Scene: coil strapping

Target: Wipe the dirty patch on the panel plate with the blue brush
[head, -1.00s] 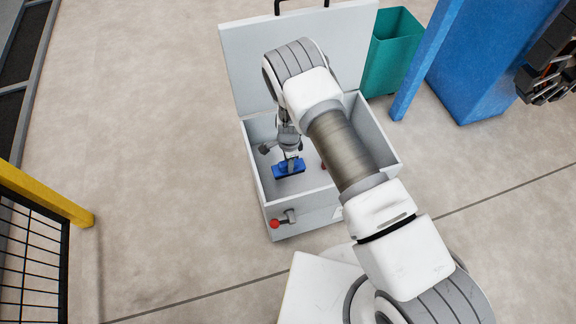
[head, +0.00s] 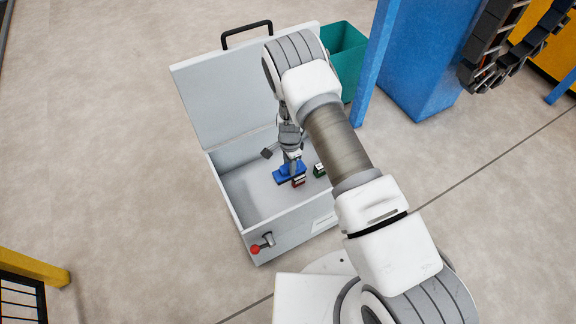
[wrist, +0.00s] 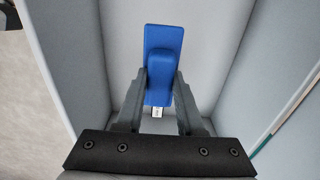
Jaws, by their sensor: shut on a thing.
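The blue brush (head: 283,178) is held between the fingers of my gripper (head: 291,164), inside the open grey box. In the wrist view, the brush (wrist: 163,38) points away from my gripper (wrist: 160,92), with its narrower raised part between the two fingers. I cannot tell from these views whether the brush touches the box floor. I cannot make out a panel plate or a dirty patch in either view.
Small red (head: 299,182) and green (head: 319,171) items are inside. A teal bin (head: 347,58) and blue post (head: 377,62) stand behind.

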